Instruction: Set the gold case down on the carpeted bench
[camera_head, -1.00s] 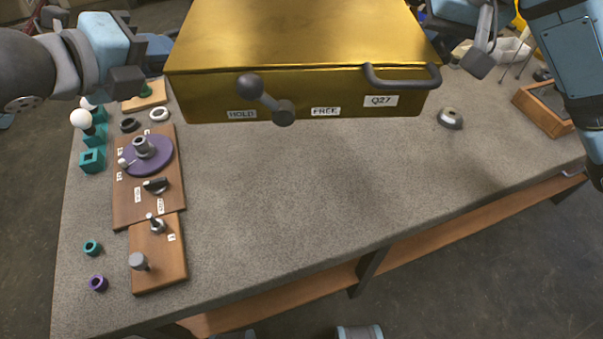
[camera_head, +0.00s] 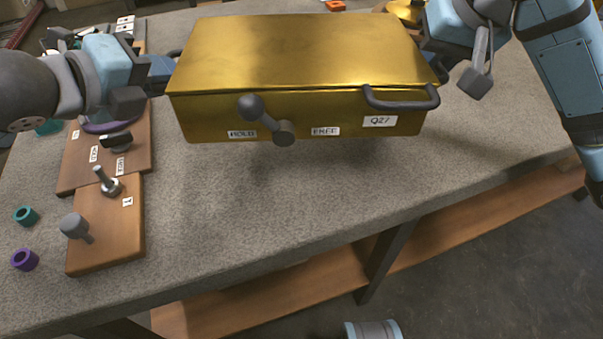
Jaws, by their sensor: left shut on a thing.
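The gold case (camera_head: 300,60) is level above the grey carpeted bench (camera_head: 270,215), with a shadow under its front edge. Its front has a dark handle (camera_head: 402,98), a two-knob lever (camera_head: 266,119) and labels HOLD, FREE and Q27. My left gripper (camera_head: 160,72) is shut at the case's left side, by a dark side handle; its fingertips are partly hidden. My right gripper (camera_head: 436,62) is at the case's right side, its fingers hidden by the case and its own body, so its jaws cannot be judged.
Wooden boards with knobs and switches (camera_head: 105,215) lie on the bench at left. A teal ring (camera_head: 25,215) and a purple ring (camera_head: 24,259) lie beside them. The bench is bare in front of the case. A wooden shelf (camera_head: 300,290) runs below the bench edge.

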